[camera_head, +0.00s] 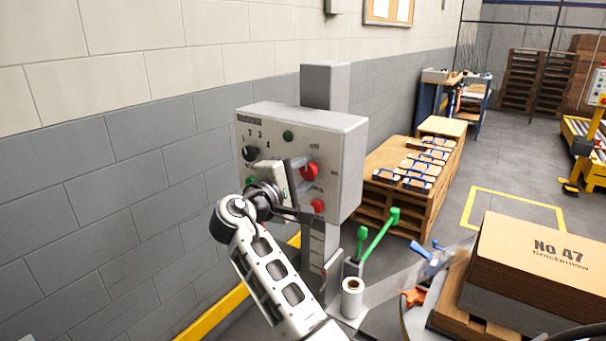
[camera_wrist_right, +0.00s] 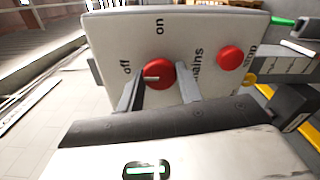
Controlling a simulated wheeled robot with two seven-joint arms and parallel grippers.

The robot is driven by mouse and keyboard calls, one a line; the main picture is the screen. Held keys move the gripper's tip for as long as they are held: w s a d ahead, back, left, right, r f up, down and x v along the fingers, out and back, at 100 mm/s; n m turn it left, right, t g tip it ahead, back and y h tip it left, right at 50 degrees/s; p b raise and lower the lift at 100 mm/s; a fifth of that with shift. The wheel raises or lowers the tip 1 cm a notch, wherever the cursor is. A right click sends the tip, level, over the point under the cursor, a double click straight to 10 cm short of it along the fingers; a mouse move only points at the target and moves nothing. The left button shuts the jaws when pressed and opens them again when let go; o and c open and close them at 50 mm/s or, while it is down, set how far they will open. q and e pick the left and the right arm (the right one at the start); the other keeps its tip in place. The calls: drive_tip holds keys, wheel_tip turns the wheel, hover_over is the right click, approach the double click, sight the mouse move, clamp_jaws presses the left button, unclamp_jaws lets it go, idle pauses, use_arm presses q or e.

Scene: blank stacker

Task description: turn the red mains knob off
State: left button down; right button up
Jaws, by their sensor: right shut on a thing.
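The red mains knob (camera_wrist_right: 160,70) is on the front of the grey control box, between the fingers of my right gripper (camera_wrist_right: 159,80) in the wrist view. The jaws are shut on it, one finger on each side. Its white mark lies roughly level and towards the "off" label at its left; the "on" label is above it. In the head view the knob (camera_head: 311,170) is partly hidden by my right gripper (camera_head: 302,174). My left gripper is not in view.
A red stop button (camera_wrist_right: 230,58) sits beside the knob on the control box (camera_head: 345,165); it also shows in the head view (camera_head: 317,206). A black selector (camera_head: 250,153) and green buttons share the panel. Green levers (camera_head: 378,235) and a white roll (camera_head: 352,298) stand below.

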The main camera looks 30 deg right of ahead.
drive_tip(key=shift+f, duration=0.1)
drive_tip(key=o, duration=1)
drive_tip(key=shift+a, duration=0.15)
drive_tip(key=shift+s+a, duration=0.15)
drive_tip(key=shift+a, duration=0.2)
use_arm(q)
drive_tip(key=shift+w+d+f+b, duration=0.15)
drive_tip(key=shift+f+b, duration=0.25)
drive_tip(key=shift+b, duration=0.55)
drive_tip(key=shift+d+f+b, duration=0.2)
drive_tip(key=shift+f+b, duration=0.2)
drive_tip(key=shift+b, duration=0.55)
use_arm(e)
drive_tip(key=shift+v, duration=7.55)
